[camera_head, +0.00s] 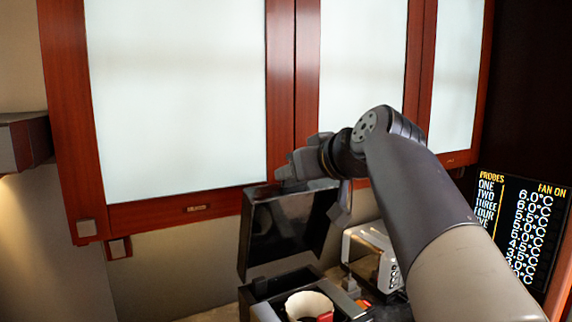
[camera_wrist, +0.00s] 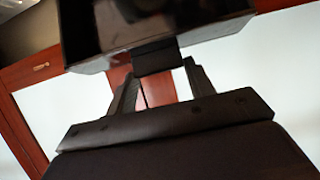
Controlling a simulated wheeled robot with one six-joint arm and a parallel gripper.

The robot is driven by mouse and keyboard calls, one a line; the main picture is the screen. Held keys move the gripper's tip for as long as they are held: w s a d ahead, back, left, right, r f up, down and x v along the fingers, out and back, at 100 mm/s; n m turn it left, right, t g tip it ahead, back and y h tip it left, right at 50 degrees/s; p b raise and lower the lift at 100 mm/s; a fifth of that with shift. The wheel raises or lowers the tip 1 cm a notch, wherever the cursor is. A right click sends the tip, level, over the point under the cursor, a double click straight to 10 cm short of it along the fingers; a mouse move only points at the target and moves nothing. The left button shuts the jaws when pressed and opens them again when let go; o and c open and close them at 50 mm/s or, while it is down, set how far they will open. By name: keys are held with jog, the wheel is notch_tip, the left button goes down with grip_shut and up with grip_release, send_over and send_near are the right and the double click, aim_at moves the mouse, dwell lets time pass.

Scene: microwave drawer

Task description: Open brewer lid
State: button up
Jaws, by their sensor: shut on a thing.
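The brewer (camera_head: 262,290) stands at the bottom middle of the head view, cut off by the frame edge. Its glossy black lid (camera_head: 282,232) is raised well off the body, close to upright. A white round filter basket (camera_head: 308,303) shows in the open top. My gripper (camera_wrist: 160,75) is shut on the lid, at a small dark tab between the two fingers in the wrist view. The lid (camera_wrist: 100,45) fills the top of that view. In the head view my gripper is at the lid's upper edge, with the fingertips partly hidden.
Wooden cabinets with frosted doors (camera_head: 180,95) hang close behind and above the lid. A white appliance (camera_head: 372,255) stands right of the brewer. A dark display panel (camera_head: 520,225) is at the far right.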

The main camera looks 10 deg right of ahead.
jog(key=shift+w+r, duration=0.15)
jog(key=shift+r, duration=0.2)
jog(key=o, duration=1.2)
jog(key=shift+s, duration=0.2)
jog(key=shift+o, duration=0.9)
jog(key=shift+w+f, duration=0.15)
jog(key=b+v, duration=0.2)
jog(key=v, duration=0.9)
jog(key=shift+w+f, duration=0.1)
jog(key=shift+w, duration=0.05)
